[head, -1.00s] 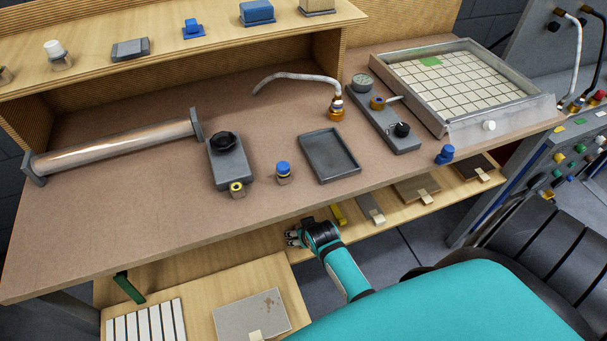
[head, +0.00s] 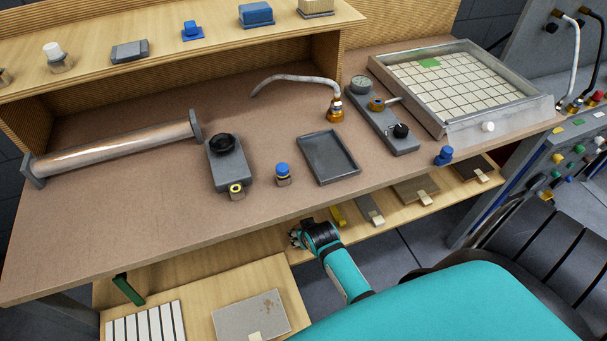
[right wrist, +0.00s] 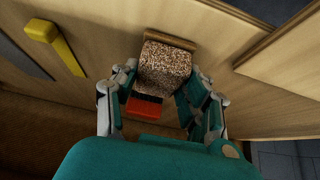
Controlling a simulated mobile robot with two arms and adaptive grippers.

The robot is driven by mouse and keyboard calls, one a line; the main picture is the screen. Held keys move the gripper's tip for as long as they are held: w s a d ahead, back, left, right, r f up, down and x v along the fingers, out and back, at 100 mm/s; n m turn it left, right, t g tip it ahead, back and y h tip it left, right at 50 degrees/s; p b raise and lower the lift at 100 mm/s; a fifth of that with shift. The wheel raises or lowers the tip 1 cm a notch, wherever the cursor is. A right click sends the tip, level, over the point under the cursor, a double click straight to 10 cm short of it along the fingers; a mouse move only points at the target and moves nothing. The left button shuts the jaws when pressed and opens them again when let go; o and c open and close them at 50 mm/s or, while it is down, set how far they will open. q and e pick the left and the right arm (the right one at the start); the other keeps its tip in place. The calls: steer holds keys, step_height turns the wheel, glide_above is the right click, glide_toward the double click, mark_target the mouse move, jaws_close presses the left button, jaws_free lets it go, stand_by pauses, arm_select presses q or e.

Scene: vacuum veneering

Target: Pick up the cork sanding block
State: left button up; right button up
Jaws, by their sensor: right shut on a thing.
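The cork sanding block (right wrist: 165,67) is a speckled brown block in the right wrist view, on the pale wooden lower shelf against a small wooden strip. My right gripper (right wrist: 158,84) has its fingers on both sides of the block and is shut on it. In the head view my right gripper (head: 299,236) is under the front edge of the workbench, and the block cannot be made out there. My left gripper is not in view.
An orange piece with a dark top (right wrist: 145,106) lies close in front of the block. A yellow-handled tool (right wrist: 55,45) is on the shelf to the left. The workbench (head: 110,215) overhangs the shelf, and its front left area is clear.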

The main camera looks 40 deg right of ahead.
steer(key=shift+r, duration=0.4)
steer(key=v, duration=0.2)
steer(key=shift+r, duration=0.4)
steer(key=s+a+r, duration=0.1)
steer(key=s+a, duration=0.1)
steer(key=s, duration=1.2)
steer(key=shift+s+a+r, duration=0.25)
steer(key=shift+s+a, duration=0.05)
steer(key=shift+s, duration=0.05)
